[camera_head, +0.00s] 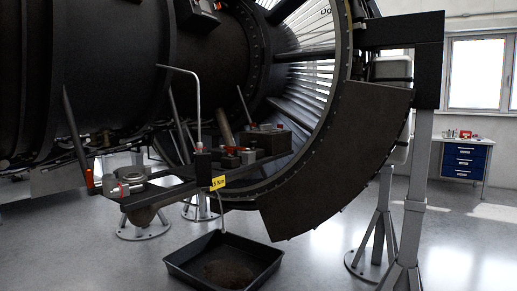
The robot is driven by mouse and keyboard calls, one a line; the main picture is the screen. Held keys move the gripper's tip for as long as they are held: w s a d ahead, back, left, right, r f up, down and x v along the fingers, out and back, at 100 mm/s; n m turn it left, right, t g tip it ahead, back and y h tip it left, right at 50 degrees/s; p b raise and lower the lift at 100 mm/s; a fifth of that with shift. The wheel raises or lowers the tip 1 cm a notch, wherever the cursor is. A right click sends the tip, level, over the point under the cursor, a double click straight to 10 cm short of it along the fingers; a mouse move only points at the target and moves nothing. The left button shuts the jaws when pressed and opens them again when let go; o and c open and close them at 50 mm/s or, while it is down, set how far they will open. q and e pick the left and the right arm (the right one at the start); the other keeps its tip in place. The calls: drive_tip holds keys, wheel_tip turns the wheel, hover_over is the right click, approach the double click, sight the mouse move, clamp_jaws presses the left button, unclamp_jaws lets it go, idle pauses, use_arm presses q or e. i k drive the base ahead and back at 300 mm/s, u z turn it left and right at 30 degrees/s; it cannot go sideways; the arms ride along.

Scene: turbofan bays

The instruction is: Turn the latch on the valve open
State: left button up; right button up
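Neither of my grippers shows in the head view. Below the engine, a dark bracket or shelf (165,193) carries several small fittings. A dark block (203,165) stands on it with a red part on top and a thin grey bent rod (197,105) rising above it. To its right is a fitting with a red-orange part (231,151). I cannot tell for sure which of these is the valve, and its latch is too small to make out. A yellow tag (218,183) with small lettering hangs at the shelf's front edge.
A black drip pan (180,269) with a dark patch inside lies on the floor below. The engine casing (100,60) fills the upper left. Grey stands (408,235) rise at the right. A blue drawer cabinet (464,160) stands far right. The front-left floor is clear.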

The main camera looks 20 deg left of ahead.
sight(230, 151)
drive_tip(key=i, duration=3.35)
drive_tip(key=u, duration=0.85)
